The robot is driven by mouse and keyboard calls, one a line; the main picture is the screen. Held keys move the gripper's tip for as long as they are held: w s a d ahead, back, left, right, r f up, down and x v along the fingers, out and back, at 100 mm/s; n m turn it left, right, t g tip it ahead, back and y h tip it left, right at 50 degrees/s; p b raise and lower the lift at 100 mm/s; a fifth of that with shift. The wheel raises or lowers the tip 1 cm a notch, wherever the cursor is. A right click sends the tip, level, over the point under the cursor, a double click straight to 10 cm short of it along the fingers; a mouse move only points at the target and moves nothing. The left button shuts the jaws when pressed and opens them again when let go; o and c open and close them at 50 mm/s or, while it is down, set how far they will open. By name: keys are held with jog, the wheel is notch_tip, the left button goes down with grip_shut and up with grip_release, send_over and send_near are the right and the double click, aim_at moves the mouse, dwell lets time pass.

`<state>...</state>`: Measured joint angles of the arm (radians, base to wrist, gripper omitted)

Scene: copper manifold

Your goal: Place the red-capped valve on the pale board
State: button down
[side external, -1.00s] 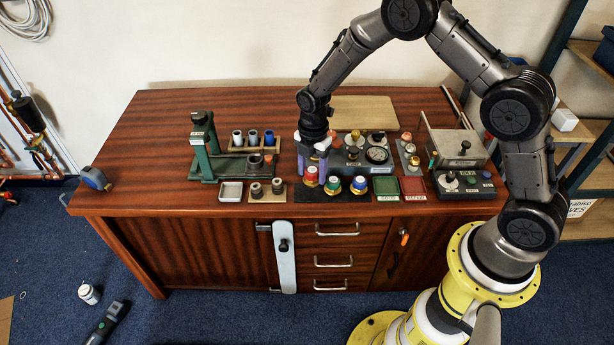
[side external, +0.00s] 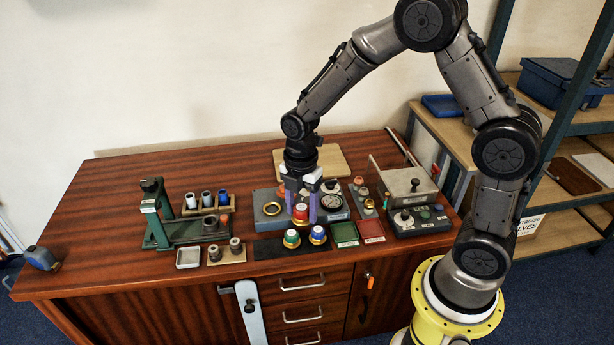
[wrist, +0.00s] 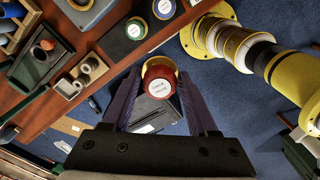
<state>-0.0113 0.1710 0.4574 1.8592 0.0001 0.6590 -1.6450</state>
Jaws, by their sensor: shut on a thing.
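The red-capped valve (side external: 300,213) has a brass-coloured lower part. My gripper (side external: 301,210) is shut on it with two purple fingers and holds it upright, seemingly above the bench just behind the green-capped valve. In the wrist view the red cap (wrist: 158,86) with a white round label sits between the fingers (wrist: 161,92). The pale board (side external: 330,160) is a tan wooden plate at the back of the bench, behind my gripper. Its front left part is hidden by my arm, and the part I see is bare.
A green-capped valve (side external: 291,238) and a blue-capped valve (side external: 317,234) stand on the dark mat (side external: 268,246). A grey block with a brass ring (side external: 271,209) and a gauge (side external: 331,201) lies between them and the board. A metal-covered box (side external: 405,180) stands at right.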

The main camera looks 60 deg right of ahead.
jog(key=w+d+r+m, duration=0.1)
jog(key=w+d+m, duration=0.5)
jog(key=d, duration=0.8)
jog(key=d+f+m, duration=0.2)
jog(key=d, duration=1.2)
jog(key=w+d+f, duration=0.2)
jog(key=w+f, duration=0.1)
jog(key=w+d+f, duration=0.2)
jog(key=w, duration=0.1)
jog(key=w+d+f, duration=0.2)
jog(key=w+f, duration=0.1)
jog(key=w, duration=0.1)
jog(key=shift+d+f, duration=0.3)
jog(key=shift+f, duration=0.05)
jog(key=shift+w+d+f, duration=0.25)
jog(key=shift+w+f, duration=0.2)
jog(key=shift+f, duration=1.65)
jog(key=shift+f, duration=0.1)
